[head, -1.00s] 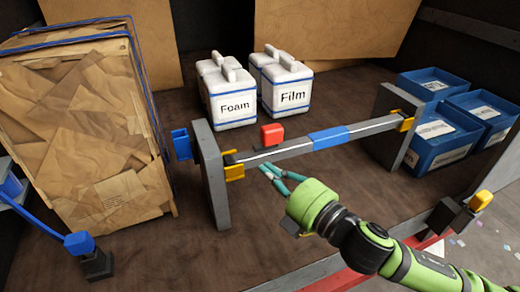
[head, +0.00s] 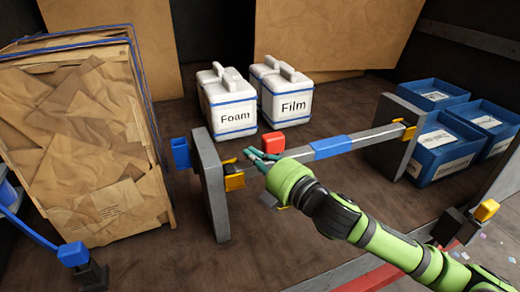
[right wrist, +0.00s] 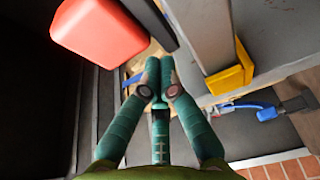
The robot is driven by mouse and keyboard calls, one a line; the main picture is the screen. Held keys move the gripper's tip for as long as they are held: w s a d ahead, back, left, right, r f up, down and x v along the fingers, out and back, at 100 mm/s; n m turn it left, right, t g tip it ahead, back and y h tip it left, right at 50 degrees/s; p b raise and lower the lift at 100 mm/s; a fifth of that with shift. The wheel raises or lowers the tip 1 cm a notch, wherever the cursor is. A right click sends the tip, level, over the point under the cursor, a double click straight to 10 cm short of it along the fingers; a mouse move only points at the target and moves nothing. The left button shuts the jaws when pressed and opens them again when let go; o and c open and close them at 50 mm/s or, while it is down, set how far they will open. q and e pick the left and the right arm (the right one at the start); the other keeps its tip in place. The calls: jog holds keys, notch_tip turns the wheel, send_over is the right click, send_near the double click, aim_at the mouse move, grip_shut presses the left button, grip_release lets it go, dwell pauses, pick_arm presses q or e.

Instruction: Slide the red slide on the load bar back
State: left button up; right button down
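The red slide (head: 273,142) is a red block at the left part of the grey load bar (head: 372,134), which spans two grey posts and has a blue sleeve (head: 330,147). My right gripper (head: 255,156) is at the bar's left end, just left of and in front of the red slide. In the right wrist view the red slide (right wrist: 98,30) is at the upper left, apart from the teal fingers (right wrist: 160,75). Their tips are together with nothing seen between them. The gripper hides part of the bar's left end. My left gripper is not in view.
The left post (head: 212,190) with a yellow bracket (head: 234,181) stands close beside my right gripper. White Foam (head: 231,115) and Film (head: 290,102) containers stand behind the bar. Blue crates (head: 440,160) are at right, and a large cardboard bale (head: 80,140) is at left.

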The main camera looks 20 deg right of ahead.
aim_at(281, 148)
jog(key=shift+d, duration=0.7)
jog(key=d, duration=0.4)
jog(key=shift+d+f+b, duration=0.15)
jog(key=shift+d+b, duration=0.2)
jog(key=shift+d, duration=0.5)
